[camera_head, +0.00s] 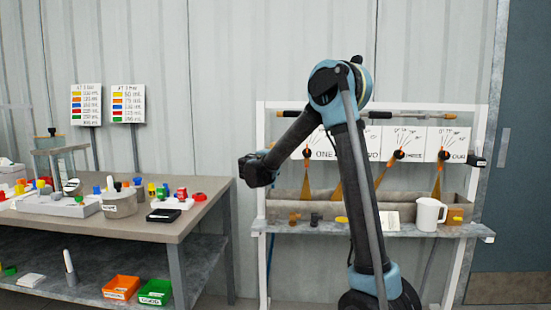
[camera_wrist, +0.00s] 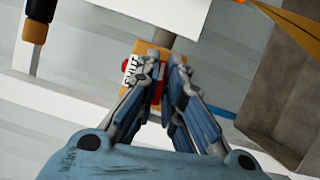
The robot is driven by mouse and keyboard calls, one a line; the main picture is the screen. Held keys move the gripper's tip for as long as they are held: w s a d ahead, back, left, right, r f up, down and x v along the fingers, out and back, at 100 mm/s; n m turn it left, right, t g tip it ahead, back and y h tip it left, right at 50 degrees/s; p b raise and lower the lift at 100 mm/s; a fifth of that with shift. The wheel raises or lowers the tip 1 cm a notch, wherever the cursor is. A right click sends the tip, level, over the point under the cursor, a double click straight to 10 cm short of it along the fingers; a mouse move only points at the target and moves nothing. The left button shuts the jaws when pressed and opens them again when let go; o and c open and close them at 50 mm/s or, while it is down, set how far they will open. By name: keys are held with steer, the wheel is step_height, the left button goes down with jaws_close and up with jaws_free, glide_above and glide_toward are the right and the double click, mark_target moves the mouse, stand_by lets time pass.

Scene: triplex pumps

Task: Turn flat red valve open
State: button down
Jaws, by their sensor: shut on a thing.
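In the wrist view, a red valve (camera_wrist: 161,72) shows in small part between my finger ends, on an orange-tan block (camera_wrist: 153,48). My gripper (camera_wrist: 166,66) is shut on it, with one finger on each side. A white label with dark lettering lies beside the left finger; I cannot read it surely. The fingers cover most of the valve, so its exact angle is hidden.
In the head view, a white rack (camera_head: 261,150) holds dial boards with orange pointers (camera_head: 438,178). A white mug (camera_head: 428,214) stands on its shelf beside an orange block (camera_head: 455,215). A cluttered workbench (camera_head: 150,228) stands left.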

steer(key=shift+d+f+m+g, duration=0.1)
steer(key=shift+d+m+g, duration=0.2)
steer(key=shift+m, duration=0.3)
steer(key=c, duration=1.7)
jaws_free()
steer(key=shift+a, duration=0.1)
steer(key=shift+s+a, duration=0.1)
steer(key=shift+a, duration=0.05)
steer(key=v, duration=1.1)
steer(key=shift+s, duration=0.3)
